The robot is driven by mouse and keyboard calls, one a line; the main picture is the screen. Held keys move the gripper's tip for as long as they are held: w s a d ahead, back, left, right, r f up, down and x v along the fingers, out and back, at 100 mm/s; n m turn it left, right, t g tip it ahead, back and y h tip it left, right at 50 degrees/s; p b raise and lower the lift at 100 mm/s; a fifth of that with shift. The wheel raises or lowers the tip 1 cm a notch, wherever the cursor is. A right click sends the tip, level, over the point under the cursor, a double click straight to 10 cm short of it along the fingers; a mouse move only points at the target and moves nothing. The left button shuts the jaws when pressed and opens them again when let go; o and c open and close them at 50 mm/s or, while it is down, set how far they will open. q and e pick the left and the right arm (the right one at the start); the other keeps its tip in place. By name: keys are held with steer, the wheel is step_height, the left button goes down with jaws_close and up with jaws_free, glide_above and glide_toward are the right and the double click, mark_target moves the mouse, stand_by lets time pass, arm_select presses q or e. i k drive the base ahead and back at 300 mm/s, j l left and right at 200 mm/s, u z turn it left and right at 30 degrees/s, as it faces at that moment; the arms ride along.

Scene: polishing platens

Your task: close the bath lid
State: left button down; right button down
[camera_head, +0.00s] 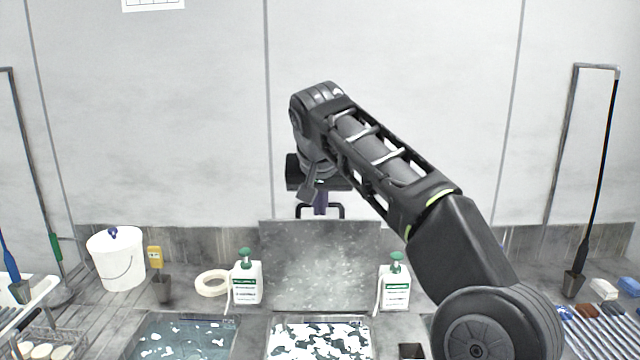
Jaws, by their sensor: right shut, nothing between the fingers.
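The bath lid (320,265) is a mottled grey plate standing upright, open, at the back of the middle bath. The middle bath (320,343) is cut off by the bottom of the view and shows white patches over a dark surface. My right arm reaches in from the lower right. My right gripper (320,208) points down at the middle of the lid's top edge, shut and empty. A black bracket, apparently a handle, shows around the fingers there. I cannot tell whether the fingers touch the lid. My left gripper is not in view.
White pump bottles stand left (247,283) and right (395,287) of the lid. A second bath (185,340) with bluish liquid lies left. A tape roll (212,283) and a white bucket (116,260) stand further left. A wall (400,80) rises behind the counter.

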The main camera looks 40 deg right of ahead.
mark_target(309, 265)
steer(key=i+l, duration=0.7)
steer(key=l, duration=0.1)
